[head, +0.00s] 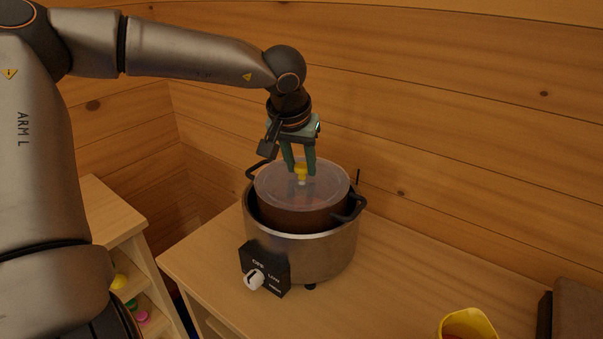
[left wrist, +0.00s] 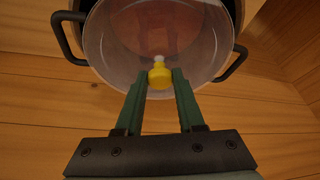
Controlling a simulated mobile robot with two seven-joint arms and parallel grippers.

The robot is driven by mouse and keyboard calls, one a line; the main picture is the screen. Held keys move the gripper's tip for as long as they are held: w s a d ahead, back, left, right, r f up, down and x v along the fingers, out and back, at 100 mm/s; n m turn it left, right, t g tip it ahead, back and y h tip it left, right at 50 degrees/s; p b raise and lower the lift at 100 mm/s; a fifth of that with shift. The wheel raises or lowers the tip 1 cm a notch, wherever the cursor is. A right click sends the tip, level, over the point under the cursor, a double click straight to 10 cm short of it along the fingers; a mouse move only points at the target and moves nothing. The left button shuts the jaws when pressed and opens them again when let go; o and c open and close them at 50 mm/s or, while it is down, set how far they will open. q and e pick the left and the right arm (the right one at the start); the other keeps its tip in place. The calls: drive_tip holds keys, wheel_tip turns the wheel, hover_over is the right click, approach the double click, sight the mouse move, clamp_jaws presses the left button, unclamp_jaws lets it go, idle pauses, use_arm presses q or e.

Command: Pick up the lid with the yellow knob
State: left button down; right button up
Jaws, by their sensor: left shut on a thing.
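The lid (head: 329,183) is a clear round disc with a yellow knob (head: 301,173) at its middle. It is over the brown inner pot (head: 298,217) of a slow cooker (head: 318,258); I cannot tell whether it touches the rim. My left gripper (head: 300,170) points down from above and is shut on the yellow knob. In the left wrist view the green fingers (left wrist: 160,76) stand on both sides of the knob (left wrist: 160,77), with the clear lid (left wrist: 112,45) behind it. My right gripper is not in view.
The cooker stands on a wooden counter (head: 420,275) against a log wall (head: 450,110). Its black dial box (head: 265,269) faces front, and dark handles stick out at its sides. A yellow container (head: 468,322) and a brown box (head: 577,308) are at the right.

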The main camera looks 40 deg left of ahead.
sight(304, 163)
use_arm(q)
drive_tip(key=shift+r, duration=0.15)
drive_tip(key=shift+r, duration=0.2)
wheel_tip(304, 163, up, 3)
drive_tip(key=shift+s+d+r, duration=0.1)
drive_tip(key=shift+s+d, duration=0.05)
drive_tip(key=s+d+r, duration=0.3)
drive_tip(key=s+r, duration=0.1)
drive_tip(key=s, duration=0.2)
drive_tip(key=s+d+r+b, duration=0.1)
drive_tip(key=s+d+r, duration=0.2)
drive_tip(key=s+r, duration=0.2)
drive_tip(key=shift+s+d, duration=0.35)
drive_tip(key=shift+s, duration=0.05)
